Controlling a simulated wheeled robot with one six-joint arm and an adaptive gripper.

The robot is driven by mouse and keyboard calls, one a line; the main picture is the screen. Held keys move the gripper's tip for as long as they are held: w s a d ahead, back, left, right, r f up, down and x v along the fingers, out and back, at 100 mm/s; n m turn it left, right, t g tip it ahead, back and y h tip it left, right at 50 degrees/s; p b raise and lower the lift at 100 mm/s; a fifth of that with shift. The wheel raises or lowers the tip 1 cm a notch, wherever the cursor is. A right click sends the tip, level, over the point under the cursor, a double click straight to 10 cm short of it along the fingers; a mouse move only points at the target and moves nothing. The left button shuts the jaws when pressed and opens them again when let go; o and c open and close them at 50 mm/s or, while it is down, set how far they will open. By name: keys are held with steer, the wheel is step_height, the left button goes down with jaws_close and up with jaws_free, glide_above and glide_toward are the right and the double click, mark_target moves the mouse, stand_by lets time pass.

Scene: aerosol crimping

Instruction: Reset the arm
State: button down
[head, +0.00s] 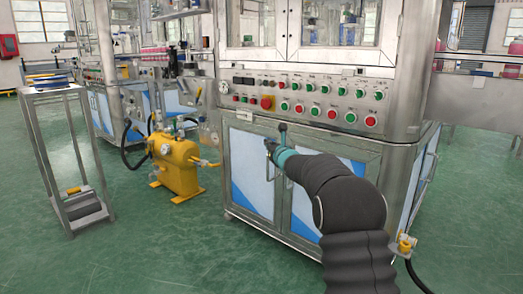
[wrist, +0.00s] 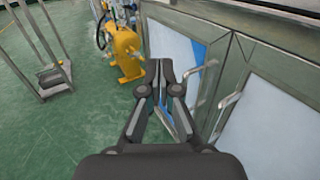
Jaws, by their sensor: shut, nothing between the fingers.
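My gripper (wrist: 160,72) is shut and empty in the wrist view, its two fingertips together. In the head view my gripper (head: 270,146) is small at the end of my dark sleeved arm, in front of the cabinet doors of the crimping machine (head: 330,62). It appears just below the machine's button panel (head: 315,101). In the wrist view the cabinet door (wrist: 172,45) lies behind and to the right of the fingers. I cannot tell the exact gap between the fingers and the door.
A yellow pump unit (head: 176,160) stands on the green floor left of the machine. A metal trolley (head: 65,150) is further left. Door handles (wrist: 228,102) stick out near my gripper. A yellow fitting with a hose (head: 406,245) is at the machine's lower right. Open floor lies in the left foreground.

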steer(key=s+a+f+n+g+y, duration=0.4)
steer(key=s+a+f+n, duration=0.3)
steer(key=s+a+n, duration=0.3)
steer(key=s+f+n+g+p, duration=0.2)
steer(key=s+n+g, duration=0.5)
steer(key=s+n, duration=0.8)
steer(key=s+d+r+n+g+h+p, duration=0.15)
steer(key=s+d+n+h+p, duration=0.35)
steer(key=s, duration=1)
steer(key=s+d+r+n+g+h, duration=0.15)
steer(key=s+d, duration=0.55)
steer(key=s, duration=0.9)
steer(key=s+d+r+n+t+h+p, duration=0.1)
steer(key=s+d+r+t+h+p, duration=0.1)
steer(key=s+r, duration=0.4)
steer(key=shift+s+d+r+p, duration=0.2)
steer(key=shift+s+d+p, duration=0.35)
steer(key=shift+d+p, duration=0.25)
steer(key=c, duration=1.9)
jaws_free()
steer(key=shift+a+h, duration=0.1)
steer(key=shift+h, duration=0.15)
